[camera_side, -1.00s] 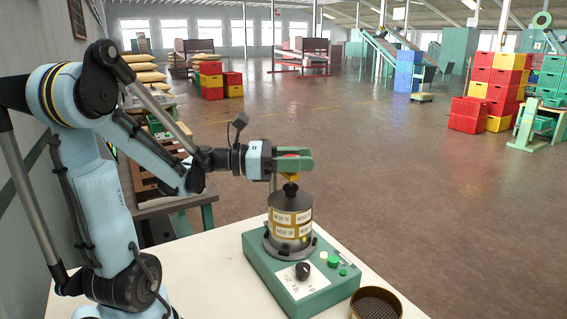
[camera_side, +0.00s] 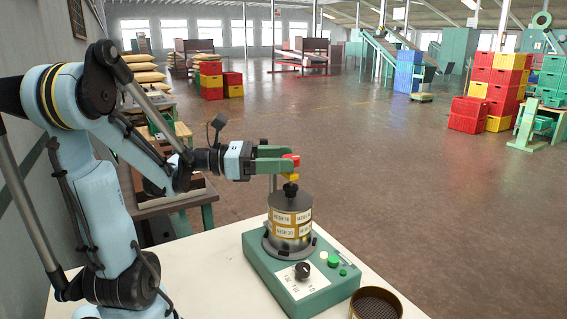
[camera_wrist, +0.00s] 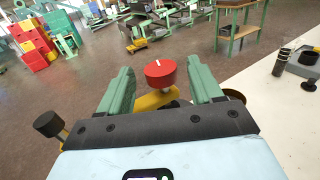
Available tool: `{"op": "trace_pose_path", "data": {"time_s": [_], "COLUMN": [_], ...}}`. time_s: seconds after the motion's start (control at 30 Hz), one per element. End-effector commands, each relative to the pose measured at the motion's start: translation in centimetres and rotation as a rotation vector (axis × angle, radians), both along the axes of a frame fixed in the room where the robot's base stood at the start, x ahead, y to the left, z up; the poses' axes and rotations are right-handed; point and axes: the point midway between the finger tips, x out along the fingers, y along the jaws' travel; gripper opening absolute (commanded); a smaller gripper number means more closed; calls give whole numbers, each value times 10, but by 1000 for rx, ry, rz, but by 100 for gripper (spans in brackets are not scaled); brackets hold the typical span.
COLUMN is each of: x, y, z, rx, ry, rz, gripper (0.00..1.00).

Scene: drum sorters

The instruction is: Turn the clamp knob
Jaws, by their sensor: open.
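The red clamp knob (camera_side: 291,159) with a pale mark sits on a yellow clamp piece (camera_side: 291,177) above the sieve stack. The sieve stack (camera_side: 290,215) is a metal drum with labels on the green shaker base (camera_side: 300,284). My gripper (camera_side: 282,162) has green fingers and is open. In the wrist view the knob (camera_wrist: 160,73) shows between the two fingertips, with a gap on each side.
The shaker base has a black dial (camera_side: 302,270) and a green button (camera_side: 333,261). A round brass sieve (camera_side: 376,303) stands on the white table (camera_side: 215,275) at front right. A dark post (camera_wrist: 280,62) shows at right in the wrist view.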

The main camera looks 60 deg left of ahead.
Motion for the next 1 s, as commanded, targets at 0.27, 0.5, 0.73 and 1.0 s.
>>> {"op": "trace_pose_path", "data": {"time_s": [0.27, 0.5, 0.73, 1.0], "x": [-8, -8, -8, -8], "y": [4, 4, 4, 4], "z": [28, 55, 68, 70], "rx": [0, 0, 0, 0], "ry": [0, 0, 0, 0], "rz": [-1, -1, -1, 0], "gripper": [65, 65, 65, 65]}}
